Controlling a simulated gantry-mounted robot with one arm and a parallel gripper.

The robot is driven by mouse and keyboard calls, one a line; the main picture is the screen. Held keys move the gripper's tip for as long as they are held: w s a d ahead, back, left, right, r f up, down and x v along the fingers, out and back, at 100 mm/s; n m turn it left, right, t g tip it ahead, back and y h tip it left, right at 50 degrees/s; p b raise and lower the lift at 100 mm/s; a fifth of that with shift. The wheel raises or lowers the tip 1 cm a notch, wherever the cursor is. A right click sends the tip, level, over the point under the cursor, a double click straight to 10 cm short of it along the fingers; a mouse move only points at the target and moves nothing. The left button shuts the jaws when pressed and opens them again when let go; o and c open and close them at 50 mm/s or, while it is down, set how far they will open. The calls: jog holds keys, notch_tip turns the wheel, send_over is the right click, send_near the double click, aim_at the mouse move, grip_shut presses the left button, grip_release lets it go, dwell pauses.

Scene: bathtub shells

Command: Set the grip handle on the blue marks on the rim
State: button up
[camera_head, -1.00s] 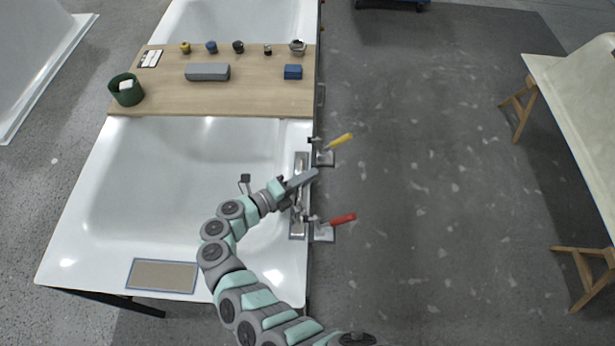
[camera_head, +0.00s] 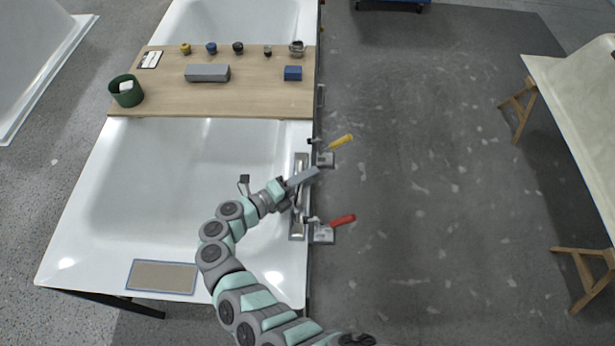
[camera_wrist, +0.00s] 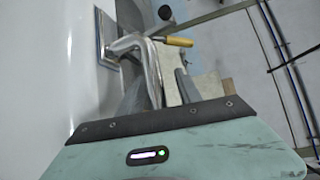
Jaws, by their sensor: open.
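The grip handle (camera_wrist: 152,72) is a shiny chrome bar with a bent end. In the wrist view it runs between the open fingers of my gripper (camera_wrist: 160,90). In the head view the handle (camera_head: 299,226) lies along the right rim of the near tub, partly hidden by my gripper (camera_head: 303,178). A blue-edged mark (camera_wrist: 101,40) shows around the handle's far end in the wrist view. In the head view a blue outline (camera_head: 291,236) borders the near end. Whether the handle's feet sit exactly within the marks cannot be told.
A yellow-handled clamp (camera_head: 327,155) and a red-handled clamp (camera_head: 326,230) stand at the rim's outer edge, either side of my gripper. A wooden board (camera_head: 230,100) across the tub carries a grey block, a blue block, a green bin and several small items. The tub basin is empty.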

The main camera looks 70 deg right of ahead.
jog(key=v, duration=1.1)
jog(key=shift+w+a+b, duration=0.2)
jog(key=shift+a+b, duration=0.15)
jog(key=shift+b, duration=0.1)
